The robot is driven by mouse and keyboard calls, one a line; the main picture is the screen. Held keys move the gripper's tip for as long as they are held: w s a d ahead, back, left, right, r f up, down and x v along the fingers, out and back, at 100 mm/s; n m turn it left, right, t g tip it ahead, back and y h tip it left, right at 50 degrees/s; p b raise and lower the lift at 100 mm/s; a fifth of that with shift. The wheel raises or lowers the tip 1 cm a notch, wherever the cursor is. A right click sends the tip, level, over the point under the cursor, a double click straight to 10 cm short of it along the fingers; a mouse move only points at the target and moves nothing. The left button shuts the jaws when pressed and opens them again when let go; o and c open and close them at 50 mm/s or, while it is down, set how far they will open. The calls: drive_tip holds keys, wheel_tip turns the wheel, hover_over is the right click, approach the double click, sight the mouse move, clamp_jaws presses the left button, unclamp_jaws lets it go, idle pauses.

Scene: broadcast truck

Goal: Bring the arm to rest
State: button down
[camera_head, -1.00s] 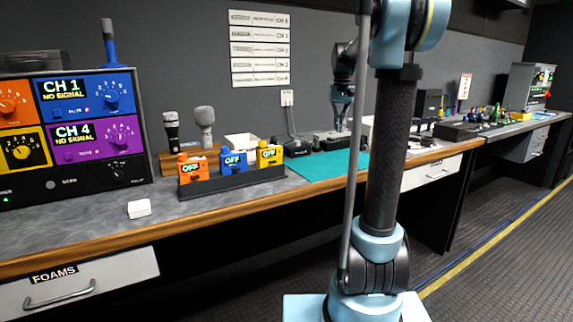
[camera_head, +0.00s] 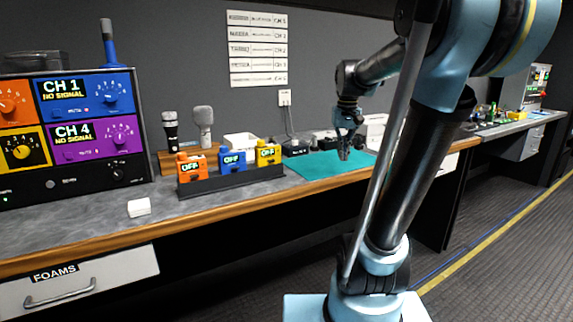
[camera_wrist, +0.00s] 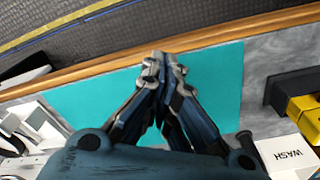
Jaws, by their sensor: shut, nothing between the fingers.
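My gripper (camera_head: 344,153) hangs pointing down above the teal mat (camera_head: 310,171) on the counter, in the head view. Its fingers are together with nothing between them. In the wrist view the gripper's fingertips (camera_wrist: 161,57) meet over the teal mat (camera_wrist: 215,85), close to the counter's wooden front edge. My arm rises in the right half of the head view, leans to the right and bends over the counter; it hides part of the counter behind it.
A black rack with orange (camera_head: 192,168), blue (camera_head: 232,161) and yellow (camera_head: 268,153) OFF boxes stands left of the mat. Two microphones (camera_head: 203,125) and a white tray (camera_head: 241,141) are behind it. A white block (camera_head: 139,207) lies near the front edge. The floor (camera_head: 500,235) at right is clear.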

drive_tip(key=s+f+t, duration=0.1)
drive_tip(key=s+f, duration=1.8)
drive_tip(key=s, duration=0.1)
drive_tip(key=shift+s, duration=0.1)
